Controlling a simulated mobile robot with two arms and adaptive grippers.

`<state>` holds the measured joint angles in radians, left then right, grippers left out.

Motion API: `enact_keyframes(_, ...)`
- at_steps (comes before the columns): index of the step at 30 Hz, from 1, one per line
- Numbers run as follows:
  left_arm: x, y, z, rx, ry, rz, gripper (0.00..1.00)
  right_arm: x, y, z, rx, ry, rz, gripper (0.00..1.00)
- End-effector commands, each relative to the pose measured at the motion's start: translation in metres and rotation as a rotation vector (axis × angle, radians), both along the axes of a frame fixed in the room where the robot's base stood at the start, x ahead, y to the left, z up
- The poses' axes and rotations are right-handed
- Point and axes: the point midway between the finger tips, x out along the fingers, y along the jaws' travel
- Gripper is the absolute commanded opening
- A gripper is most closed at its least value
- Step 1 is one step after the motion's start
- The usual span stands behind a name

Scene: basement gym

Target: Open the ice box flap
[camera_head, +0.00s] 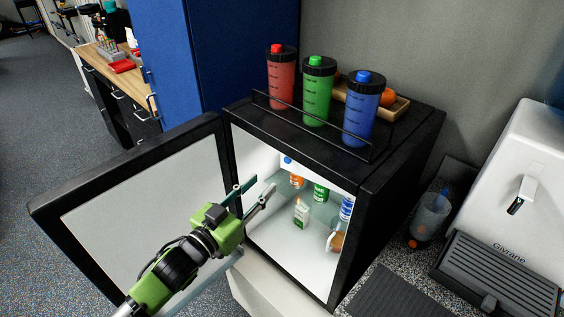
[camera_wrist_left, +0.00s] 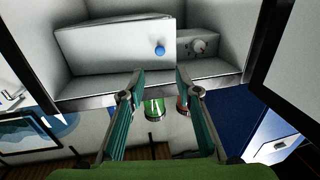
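The black mini fridge (camera_head: 378,195) stands with its door (camera_head: 135,205) swung wide open to the left. The ice box flap (camera_head: 287,161) is a white panel with a blue knob, high inside the fridge and partly hidden by the frame. In the left wrist view, which looks upside down, the flap (camera_wrist_left: 105,48) appears shut, and its blue knob (camera_wrist_left: 160,50) shows clearly. My left gripper (camera_head: 262,184) is at the fridge opening, in front of the flap and apart from it. Its two fingers (camera_wrist_left: 160,72) are open and empty, roughly in line with the knob. My right gripper is out of view.
A dial (camera_wrist_left: 200,46) sits beside the flap. A shelf with small bottles (camera_head: 320,192) and a carton (camera_head: 301,213) are inside. Red, green and blue bottles (camera_head: 317,92) stand on top within a thin rail. A white dispenser (camera_head: 520,190) is at the right.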

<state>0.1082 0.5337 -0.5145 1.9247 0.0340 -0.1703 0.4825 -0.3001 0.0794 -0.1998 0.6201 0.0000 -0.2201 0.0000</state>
Motion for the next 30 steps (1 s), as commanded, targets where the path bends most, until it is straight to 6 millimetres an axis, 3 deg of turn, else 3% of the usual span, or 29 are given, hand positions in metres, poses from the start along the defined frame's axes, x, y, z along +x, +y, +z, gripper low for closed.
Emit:
enact_keyframes(9, 0.06, -0.035, 0.003, -0.001, -0.001, 0.002, 0.31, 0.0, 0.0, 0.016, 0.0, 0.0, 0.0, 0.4)
enact_keyframes(15, 0.083, -0.049, 0.001, -0.001, 0.001, 0.001, 0.31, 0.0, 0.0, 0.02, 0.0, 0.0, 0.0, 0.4)
enact_keyframes(28, 0.091, -0.054, -0.001, 0.001, 0.001, 0.001, 0.31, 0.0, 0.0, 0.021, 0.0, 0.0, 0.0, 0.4)
enact_keyframes(29, 0.09, -0.054, -0.001, 0.001, 0.001, 0.001, 0.28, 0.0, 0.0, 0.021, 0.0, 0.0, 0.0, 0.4)
enact_keyframes(30, 0.09, -0.054, -0.001, 0.001, 0.001, 0.001, 0.18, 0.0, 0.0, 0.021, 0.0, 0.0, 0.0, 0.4)
